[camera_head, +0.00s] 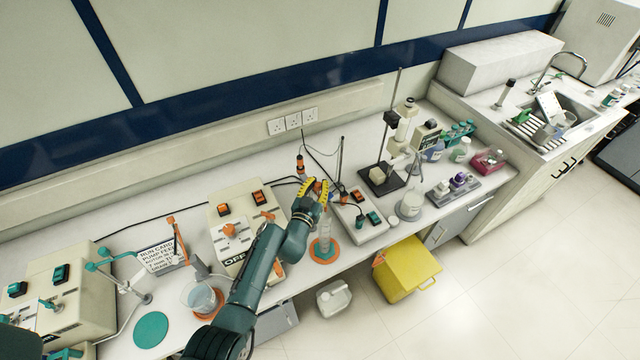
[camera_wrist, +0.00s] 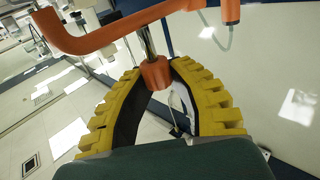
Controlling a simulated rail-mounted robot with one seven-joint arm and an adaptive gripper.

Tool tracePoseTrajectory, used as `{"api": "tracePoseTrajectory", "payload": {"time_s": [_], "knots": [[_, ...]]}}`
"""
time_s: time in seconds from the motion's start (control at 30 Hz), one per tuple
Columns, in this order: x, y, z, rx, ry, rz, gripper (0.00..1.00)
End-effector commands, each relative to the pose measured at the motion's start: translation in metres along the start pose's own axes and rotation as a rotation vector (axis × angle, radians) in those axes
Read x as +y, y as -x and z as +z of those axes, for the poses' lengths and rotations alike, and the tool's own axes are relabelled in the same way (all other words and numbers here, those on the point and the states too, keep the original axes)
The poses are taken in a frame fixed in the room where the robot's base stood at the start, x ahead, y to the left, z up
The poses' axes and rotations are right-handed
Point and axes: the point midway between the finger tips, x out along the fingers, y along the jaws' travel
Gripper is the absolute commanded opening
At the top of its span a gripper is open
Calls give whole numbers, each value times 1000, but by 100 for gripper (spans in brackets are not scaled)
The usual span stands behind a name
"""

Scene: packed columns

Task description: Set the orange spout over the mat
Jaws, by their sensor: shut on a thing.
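The orange spout (camera_wrist: 105,40) spans the top of the wrist view as a bent orange bar on a short metal post with an orange collar. My gripper (camera_wrist: 157,76) is shut on that collar with its yellow fingers. In the head view my gripper (camera_head: 314,188) is over the back of the bench, and orange parts (camera_head: 300,164) show small beside its fingertips. A bare round teal mat (camera_head: 151,330) lies at the front left of the bench, well away from my gripper. The spout's full shape is hard to make out in the head view.
A beaker (camera_head: 202,298) and a cylinder (camera_head: 323,246) stand on orange discs near the bench front. Another orange bar (camera_head: 177,237) stands by the run card (camera_head: 160,257). A pump box (camera_head: 240,235) is left of my gripper; a clamp stand (camera_head: 388,175) is right.

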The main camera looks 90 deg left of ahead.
Motion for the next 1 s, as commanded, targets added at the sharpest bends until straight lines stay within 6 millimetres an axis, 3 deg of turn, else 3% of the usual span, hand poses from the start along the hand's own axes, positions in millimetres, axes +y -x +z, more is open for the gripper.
{"api": "tracePoseTrajectory", "payload": {"time_s": [0.07, 0.1, 0.23, 0.63, 1.0], "knots": [[0, 0, 0, 0, 0, -1, 0], [0, 0, 0, 0, 0, -1, 26], [0, 0, 0, -1, 0, -1, 51], [0, 6, 1, -2, -1, -1, 51], [0, 63, 2, -4, 0, -2, 51]]}}
